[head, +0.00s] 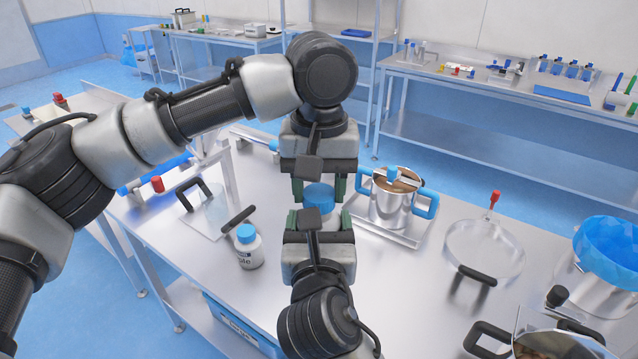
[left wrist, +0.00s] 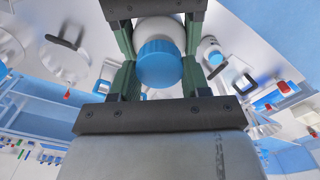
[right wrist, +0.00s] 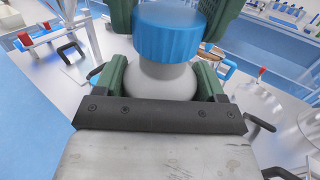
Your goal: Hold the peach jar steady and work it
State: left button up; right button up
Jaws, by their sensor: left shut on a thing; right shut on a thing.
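The peach jar (right wrist: 160,78), white with a blue lid (head: 319,194), is upright between my two grippers; no label on it can be read. My left gripper (head: 319,188) reaches in from the far side, its green fingers either side of the jar at lid height, shut on it. In the left wrist view the blue lid (left wrist: 159,64) sits between the fingers. My right gripper (head: 318,218) comes from the near side, shut on the white body below the lid. The fingers hide much of the jar, and I cannot tell whether its base touches the table.
A second white jar (head: 248,248) with a blue lid stands left of the grippers. A steel pot (head: 393,205) with blue handles sits on a tray at the right. A clear round lid (head: 480,250) and a blue bowl (head: 606,248) are farther right. Bare table lies at the front centre right.

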pick_arm(q)
jog(key=shift+f, duration=0.5)
